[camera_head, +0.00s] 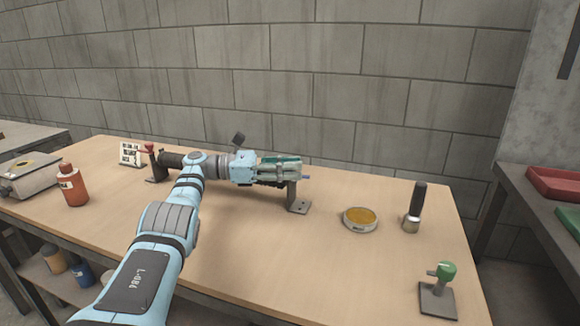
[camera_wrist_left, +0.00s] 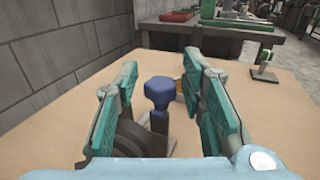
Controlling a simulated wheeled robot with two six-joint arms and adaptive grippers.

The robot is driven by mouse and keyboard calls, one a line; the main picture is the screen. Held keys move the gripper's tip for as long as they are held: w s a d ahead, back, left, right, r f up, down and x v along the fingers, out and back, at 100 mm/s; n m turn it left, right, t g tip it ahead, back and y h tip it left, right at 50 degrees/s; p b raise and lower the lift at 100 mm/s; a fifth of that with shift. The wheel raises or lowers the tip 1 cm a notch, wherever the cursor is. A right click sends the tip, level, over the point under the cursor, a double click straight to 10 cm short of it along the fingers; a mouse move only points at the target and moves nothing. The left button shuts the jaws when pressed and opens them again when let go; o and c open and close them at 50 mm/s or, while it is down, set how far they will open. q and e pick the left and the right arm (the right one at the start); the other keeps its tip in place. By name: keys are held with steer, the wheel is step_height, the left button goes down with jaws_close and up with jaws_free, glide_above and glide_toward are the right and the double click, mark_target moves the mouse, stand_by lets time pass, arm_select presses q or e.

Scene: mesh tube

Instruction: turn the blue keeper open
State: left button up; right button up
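The blue keeper (camera_wrist_left: 158,92) is a faceted knob on a dark stem. In the left wrist view it stands between the two teal-padded fingers of my left gripper (camera_wrist_left: 166,80), with a gap on each side. My left gripper is open and lies along the tube's line in the head view (camera_head: 290,166). Only a small blue tip of the keeper (camera_head: 307,178) shows there, just past the fingers. The dark tube (camera_head: 172,160) shows at its left end; my arm and gripper hide most of the rest. My right gripper is not in view.
A grey stand (camera_head: 299,205) supports the right end. A yellow-topped round tin (camera_head: 360,219), a black-handled tool (camera_head: 415,208) and a green-knobbed fixture (camera_head: 440,285) stand to the right. A red bottle (camera_head: 72,186) and a label card (camera_head: 131,154) are left. The front middle table is clear.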

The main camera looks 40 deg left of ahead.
arm_select(q)
step_height(320, 180, up, 10)
stand_by(0.6)
